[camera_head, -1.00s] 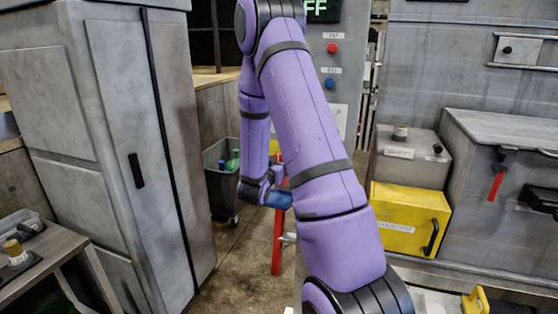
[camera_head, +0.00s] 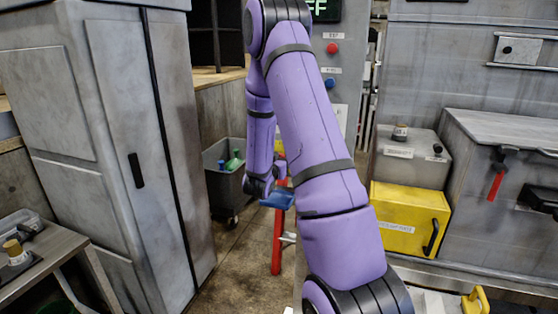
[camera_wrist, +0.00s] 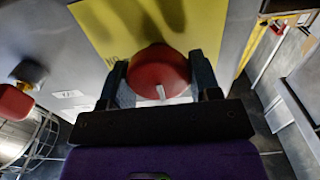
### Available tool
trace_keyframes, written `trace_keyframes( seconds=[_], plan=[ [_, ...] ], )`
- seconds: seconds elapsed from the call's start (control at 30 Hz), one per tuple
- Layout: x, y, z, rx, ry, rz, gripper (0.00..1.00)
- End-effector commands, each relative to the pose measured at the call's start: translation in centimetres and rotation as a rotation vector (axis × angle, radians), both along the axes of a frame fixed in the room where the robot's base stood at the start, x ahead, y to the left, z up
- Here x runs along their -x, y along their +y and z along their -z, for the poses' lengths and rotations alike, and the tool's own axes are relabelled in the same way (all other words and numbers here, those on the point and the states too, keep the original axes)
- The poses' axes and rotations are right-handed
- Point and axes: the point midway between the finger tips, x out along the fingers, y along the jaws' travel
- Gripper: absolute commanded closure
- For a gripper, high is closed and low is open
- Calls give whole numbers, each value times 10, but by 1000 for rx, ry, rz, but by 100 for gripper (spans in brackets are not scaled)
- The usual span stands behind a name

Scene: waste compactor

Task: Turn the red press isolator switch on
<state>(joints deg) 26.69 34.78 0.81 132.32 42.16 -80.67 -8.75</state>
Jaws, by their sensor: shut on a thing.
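The red isolator switch (camera_wrist: 160,68) is a round red knob with a pale mark near its lower edge. It stands in front of a yellow plate (camera_wrist: 92,25) in the wrist view. My gripper (camera_wrist: 159,80) has one finger on each side of the knob and is shut on it. Dark lettering on the plate is partly hidden by the knob, and I cannot read the switch position. In the head view, my arm hides the switch and most of the gripper.
A dark wheeled bin (camera_head: 228,180) with bottles stands behind my arm. A grey cabinet (camera_head: 110,150) is at the left. A yellow box with a black handle (camera_head: 405,218) is at the right. A red knob (camera_wrist: 15,102) and a wire cage (camera_wrist: 38,138) lie left in the wrist view.

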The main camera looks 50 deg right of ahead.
Motion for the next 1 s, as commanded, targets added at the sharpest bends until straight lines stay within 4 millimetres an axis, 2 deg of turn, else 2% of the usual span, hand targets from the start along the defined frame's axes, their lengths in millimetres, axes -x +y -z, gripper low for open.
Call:
trace_keyframes(
  seconds=[0.37, 1.0],
  plan=[
    [1, 0, 0, -54, -130, 0, 66],
    [3, -1, 2, -280, -675, 0, 66]
  ],
)
